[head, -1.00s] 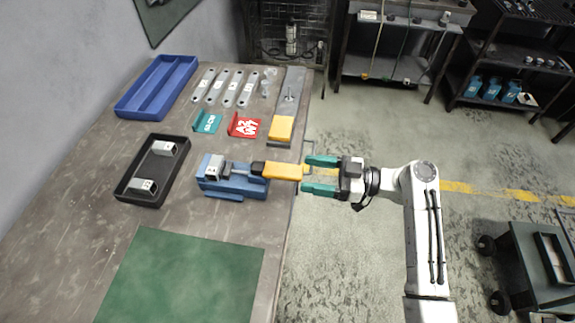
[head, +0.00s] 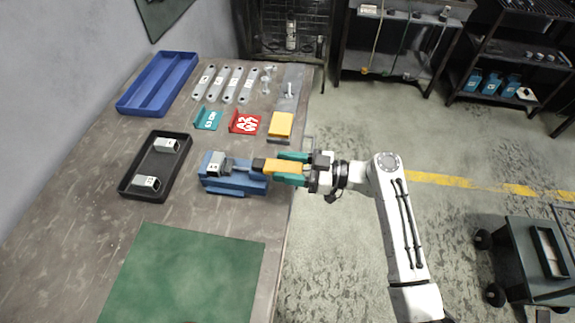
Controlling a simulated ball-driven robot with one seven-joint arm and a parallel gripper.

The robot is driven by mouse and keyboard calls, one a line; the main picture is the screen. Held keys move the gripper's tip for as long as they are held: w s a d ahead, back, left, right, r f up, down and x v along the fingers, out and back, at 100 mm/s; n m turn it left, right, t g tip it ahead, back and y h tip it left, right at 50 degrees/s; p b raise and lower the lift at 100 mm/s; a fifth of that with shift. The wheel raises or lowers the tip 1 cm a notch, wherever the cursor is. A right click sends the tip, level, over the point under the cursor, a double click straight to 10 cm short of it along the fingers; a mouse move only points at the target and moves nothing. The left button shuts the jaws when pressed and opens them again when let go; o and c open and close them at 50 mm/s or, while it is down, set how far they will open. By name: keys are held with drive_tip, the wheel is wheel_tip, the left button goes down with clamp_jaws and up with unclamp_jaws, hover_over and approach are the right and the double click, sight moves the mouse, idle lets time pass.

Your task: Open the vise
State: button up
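The blue vise (head: 236,184) sits near the right edge of the workbench. A grey bracket (head: 215,165) stands at its jaws; whether it is clamped cannot be told at this size. The vise's yellow handle (head: 277,166) points right, toward the bench edge. My gripper (head: 291,169) reaches in from the right, its two green fingers on either side of the handle's outer part. The fingers look close to the handle, but whether they press on it cannot be told.
A black tray (head: 127,190) with two brackets lies left of the vise. A green mat (head: 180,285) covers the near bench. Behind are a teal bracket (head: 207,119), a red bracket (head: 244,123), a yellow block (head: 281,124), several grey strips and a blue tray (head: 129,105).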

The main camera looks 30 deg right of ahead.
sight(265, 172)
clamp_jaws()
drive_tip(key=shift+a, duration=0.1)
idle(0.3)
drive_tip(key=shift+s+a+m+t+h+b, duration=0.2)
drive_tip(key=shift+s+a+m+t+h, duration=0.15)
drive_tip(key=shift+m+t+h, duration=0.3)
drive_tip(key=shift+s+a+m+t+h+b, duration=0.2)
drive_tip(key=shift+s+m+t+h, duration=0.1)
drive_tip(key=shift+m+t+h, duration=0.35)
drive_tip(key=m+t+h, duration=0.1)
drive_tip(key=a+m+t+h, duration=0.1)
drive_tip(key=h, duration=0.1)
drive_tip(key=shift+s+a+t, duration=0.1)
drive_tip(key=shift+s+t, duration=0.2)
drive_tip(key=shift+s, duration=0.1)
drive_tip(key=m+h, duration=0.1)
drive_tip(key=a+m+t+h, duration=0.1)
drive_tip(key=h, duration=0.1)
drive_tip(key=shift+s+r+p, duration=0.2)
drive_tip(key=shift+p, duration=0.2)
drive_tip(key=shift+s+a+m+t+h+p, duration=0.1)
drive_tip(key=shift+a+m+t+h+p, duration=0.15)
drive_tip(key=shift+m+h+p, duration=0.45)
drive_tip(key=shift+a+m+t+h+p, duration=0.25)
drive_tip(key=shift+m+h+p, duration=0.25)
drive_tip(key=shift+h, duration=0.4)
drive_tip(key=shift+f, duration=0.1)
